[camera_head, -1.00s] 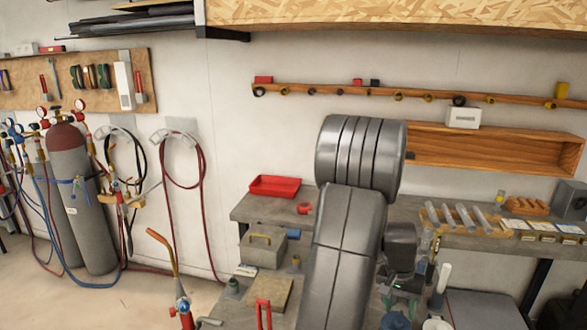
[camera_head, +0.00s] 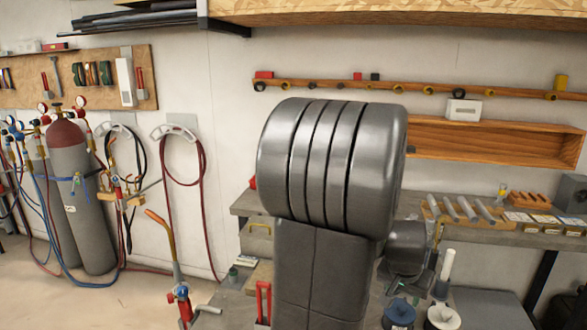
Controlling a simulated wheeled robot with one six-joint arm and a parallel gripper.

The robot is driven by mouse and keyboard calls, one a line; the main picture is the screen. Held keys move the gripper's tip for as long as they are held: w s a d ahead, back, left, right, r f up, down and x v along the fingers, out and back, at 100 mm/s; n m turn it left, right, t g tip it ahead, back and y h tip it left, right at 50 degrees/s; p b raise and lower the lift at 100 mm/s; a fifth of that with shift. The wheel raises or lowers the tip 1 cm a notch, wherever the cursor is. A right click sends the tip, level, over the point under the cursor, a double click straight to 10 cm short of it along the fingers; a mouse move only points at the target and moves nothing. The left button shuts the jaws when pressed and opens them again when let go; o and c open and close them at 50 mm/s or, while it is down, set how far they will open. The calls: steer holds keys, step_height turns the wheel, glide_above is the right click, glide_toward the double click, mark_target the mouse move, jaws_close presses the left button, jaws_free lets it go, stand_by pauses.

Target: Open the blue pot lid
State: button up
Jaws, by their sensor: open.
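A dark blue pot with its lid (camera_head: 398,312) stands at the bottom edge of the view, just right of my arm. Its lid appears to be on, and its lower part is cut off by the frame. My large grey arm fills the middle of the view. My gripper (camera_head: 396,287) is only partly seen below the dark wrist, above and close to the blue pot. My arm and wrist hide much of it, and its fingertips are hard to make out. I see nothing held in it.
A white-topped pot (camera_head: 441,317) stands right of the blue one, with a white upright handle or tool (camera_head: 446,268) behind it. A red-handled item (camera_head: 263,300) and a torch (camera_head: 170,260) are at left.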

steer(key=shift+v, duration=2.7)
